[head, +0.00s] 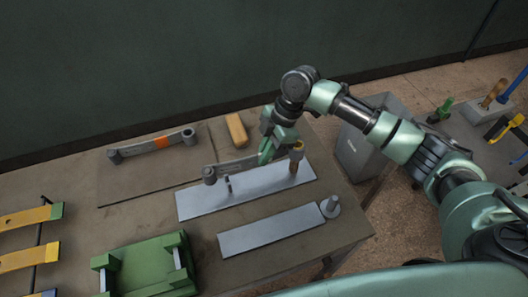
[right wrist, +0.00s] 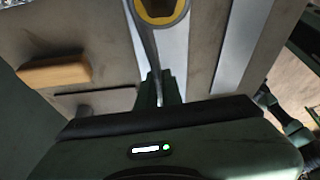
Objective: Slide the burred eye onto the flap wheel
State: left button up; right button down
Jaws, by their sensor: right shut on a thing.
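My right gripper (head: 270,150) is shut on a grey spring leaf with a rolled eye at each end. The leaf (head: 238,165) is held roughly level above a pale metal plate (head: 250,194). Its right eye (head: 297,146) has a yellow ring and sits at the top of a brown upright cylinder (head: 294,166), which looks like the flap wheel. Whether the eye is above it or around it I cannot tell. In the right wrist view the yellow-ringed eye (right wrist: 160,10) is cut by the top edge, beyond my fingers (right wrist: 161,88). My left gripper is out of view.
Another leaf with an orange band (head: 161,142) lies at the back, near a wooden block (head: 236,129). A green stand (head: 148,265) and yellow bars (head: 30,217) are left. A grey bin (head: 365,150) stands right.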

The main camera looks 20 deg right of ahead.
jog(key=shift+r+p, duration=0.2)
jog(key=shift+p, duration=0.8)
dwell(1.7)
jog(key=shift+f+b, duration=2.1)
jog(key=shift+f, duration=1.8)
jog(key=c, duration=1.6)
grip_release()
jog(key=shift+o, duration=0.5)
jog(key=shift+s, duration=0.1)
jog(key=shift+f, duration=0.15)
jog(key=b+v, duration=0.1)
jog(key=v, duration=0.7)
jog(key=shift+a+b, duration=0.1)
jog(key=shift+b, duration=0.25)
